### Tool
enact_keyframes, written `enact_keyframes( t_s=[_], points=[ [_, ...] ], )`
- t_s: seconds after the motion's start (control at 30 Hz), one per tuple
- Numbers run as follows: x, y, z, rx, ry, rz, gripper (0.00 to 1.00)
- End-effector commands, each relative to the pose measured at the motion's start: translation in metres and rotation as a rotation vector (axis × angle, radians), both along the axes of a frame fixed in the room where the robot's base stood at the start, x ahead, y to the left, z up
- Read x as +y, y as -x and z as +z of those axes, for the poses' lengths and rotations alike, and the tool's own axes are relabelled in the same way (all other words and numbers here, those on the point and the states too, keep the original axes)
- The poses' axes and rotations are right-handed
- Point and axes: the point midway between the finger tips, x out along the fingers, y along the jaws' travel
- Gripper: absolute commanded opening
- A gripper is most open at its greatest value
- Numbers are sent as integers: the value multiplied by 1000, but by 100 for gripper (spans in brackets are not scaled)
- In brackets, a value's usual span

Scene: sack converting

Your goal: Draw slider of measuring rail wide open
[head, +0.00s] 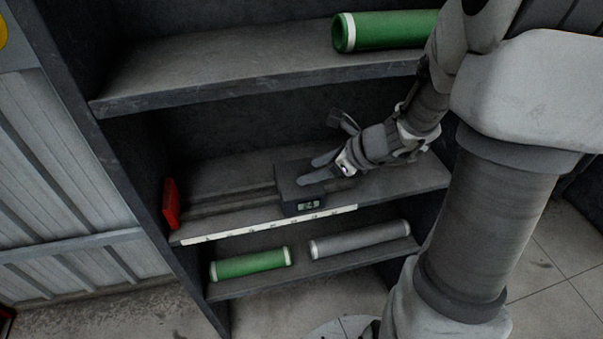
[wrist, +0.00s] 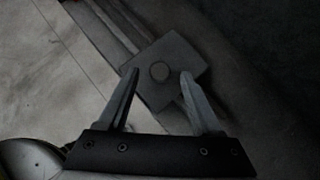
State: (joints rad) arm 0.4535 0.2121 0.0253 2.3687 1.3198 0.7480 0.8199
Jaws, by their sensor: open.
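The measuring rail (head: 230,202) lies along the middle shelf, with a white scale strip (head: 250,226) at its front edge. Its slider (head: 297,190) is a dark block with a small lit display (head: 309,205), standing toward the right part of the rail. A red stop block (head: 171,204) stands at the rail's left end. My gripper (head: 318,170) is at the slider from the right and above, fingers apart. In the wrist view the slider (wrist: 183,55) shows a round knob (wrist: 159,71) on its top, between and just beyond the open fingertips (wrist: 160,73). I cannot tell whether they touch.
An upper shelf (head: 200,75) with a green roll (head: 385,31) overhangs the rail. A lower shelf (head: 300,278) holds a green roll (head: 250,264) and a grey roll (head: 359,240). Grey corrugated panelling (head: 60,170) stands at the left.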

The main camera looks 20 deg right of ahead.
Motion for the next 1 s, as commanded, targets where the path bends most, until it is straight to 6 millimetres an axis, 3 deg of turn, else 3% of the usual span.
enact_keyframes(
  t_s=[0.03, 0.2, 0.63, 1.0],
  points=[
    [5, -4, -10, 1, -2, 2, 66],
    [16, -15, -24, 1, -1, 3, 66],
    [20, -20, -28, 0, 0, 1, 64],
    [20, -20, -28, 0, 0, 1, 0]
  ],
)
